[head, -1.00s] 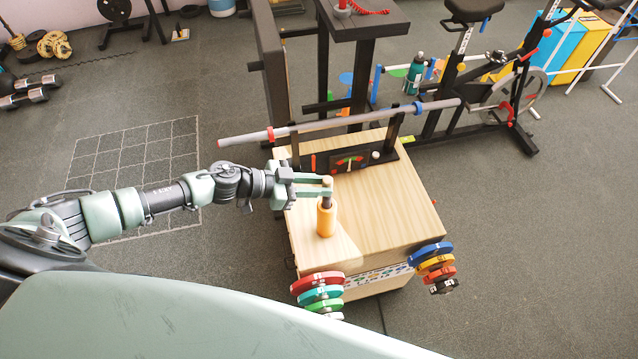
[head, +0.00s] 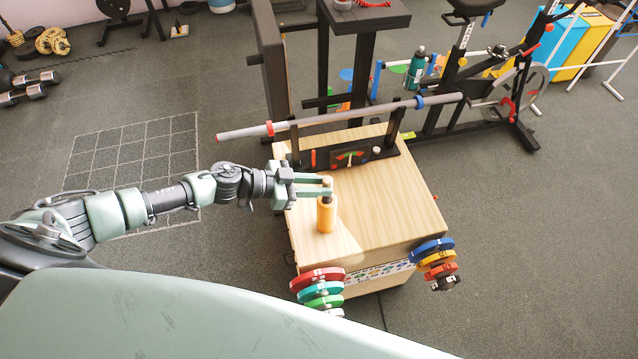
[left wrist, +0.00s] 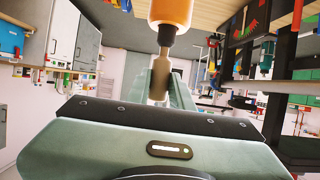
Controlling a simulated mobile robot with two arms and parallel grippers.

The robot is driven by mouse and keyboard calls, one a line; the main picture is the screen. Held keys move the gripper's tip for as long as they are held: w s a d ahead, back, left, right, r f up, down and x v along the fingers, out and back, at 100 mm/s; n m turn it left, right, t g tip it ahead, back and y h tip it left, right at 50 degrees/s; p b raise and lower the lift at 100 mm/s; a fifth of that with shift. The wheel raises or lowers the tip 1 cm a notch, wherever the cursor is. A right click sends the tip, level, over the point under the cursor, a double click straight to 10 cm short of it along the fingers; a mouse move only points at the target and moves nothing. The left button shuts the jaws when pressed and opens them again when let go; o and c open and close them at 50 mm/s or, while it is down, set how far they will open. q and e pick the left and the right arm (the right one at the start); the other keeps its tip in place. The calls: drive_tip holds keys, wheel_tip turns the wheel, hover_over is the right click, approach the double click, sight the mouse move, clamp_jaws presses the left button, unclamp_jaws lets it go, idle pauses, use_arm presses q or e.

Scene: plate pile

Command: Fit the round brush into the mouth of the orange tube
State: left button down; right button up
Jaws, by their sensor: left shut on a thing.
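The orange tube (head: 326,215) stands upright on the wooden box top (head: 385,205). My left gripper (head: 327,188) is shut on the round brush (left wrist: 161,76), just above the tube. In the left wrist view, which is upside down, the orange tube (left wrist: 172,12) is at the top. The brush's dark end (left wrist: 167,38) meets the tube's mouth, and the brush lines up closely with it. The mouth's inside is hidden, so I cannot tell how deep the end sits. My right gripper is not in view.
A grey bar (head: 350,118) lies across black uprights at the box's back, above a panel with a coloured dial (head: 350,157). Coloured weight discs hang at the front left (head: 318,284) and front right (head: 434,258). The box top right of the tube is clear.

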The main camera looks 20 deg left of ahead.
use_arm(q)
drive_tip(key=shift+f+b, duration=1.05)
drive_tip(key=shift+f, duration=0.65)
drive_tip(key=c, duration=1.2)
unclamp_jaws()
drive_tip(key=shift+o, duration=0.2)
drive_tip(key=shift+a, duration=0.1)
drive_tip(key=b+v, duration=0.1)
drive_tip(key=v, duration=0.6)
drive_tip(key=shift+s+a+r, duration=0.2)
drive_tip(key=shift+r, duration=0.05)
